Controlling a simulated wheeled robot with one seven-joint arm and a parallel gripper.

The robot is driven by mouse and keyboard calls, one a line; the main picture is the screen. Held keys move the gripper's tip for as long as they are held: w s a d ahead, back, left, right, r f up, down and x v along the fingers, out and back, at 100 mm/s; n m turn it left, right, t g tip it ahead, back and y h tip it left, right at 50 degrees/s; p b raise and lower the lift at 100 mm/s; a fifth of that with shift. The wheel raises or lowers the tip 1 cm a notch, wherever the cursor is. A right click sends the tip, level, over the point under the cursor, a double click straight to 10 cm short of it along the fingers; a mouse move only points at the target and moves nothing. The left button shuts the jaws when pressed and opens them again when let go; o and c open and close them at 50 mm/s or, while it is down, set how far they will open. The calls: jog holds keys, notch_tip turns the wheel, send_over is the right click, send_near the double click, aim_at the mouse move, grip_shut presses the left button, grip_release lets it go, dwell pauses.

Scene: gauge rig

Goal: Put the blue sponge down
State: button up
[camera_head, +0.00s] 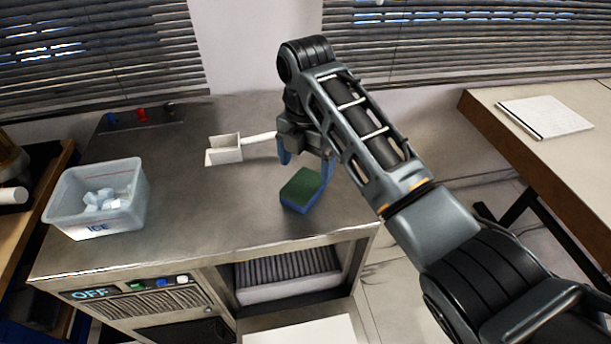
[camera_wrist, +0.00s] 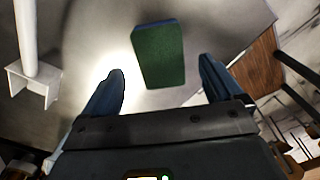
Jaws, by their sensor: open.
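The blue sponge (camera_head: 302,190) has a green top face and lies on the steel counter (camera_head: 190,215), near its right front side. It also shows in the wrist view (camera_wrist: 159,54), beyond and between the two blue fingertips. My gripper (camera_head: 306,160) is open and empty just behind and above the sponge, pointing down. In the wrist view my gripper (camera_wrist: 162,80) has its fingers spread wider than the sponge, and neither finger appears to touch it.
A white scoop (camera_head: 225,149) with a handle lies left of my gripper. A clear bin of ice (camera_head: 97,198) stands at the counter's left. Several small coloured items (camera_head: 141,115) sit at the back left. A separate table with a notebook (camera_head: 545,117) is at right. The counter's middle is clear.

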aim_at(305, 182)
notch_tip(305, 182, up, 7)
jog(key=p, duration=0.1)
jog(key=shift+r, duration=0.2)
jog(key=shift+s+f, duration=0.1)
dwell(0.4)
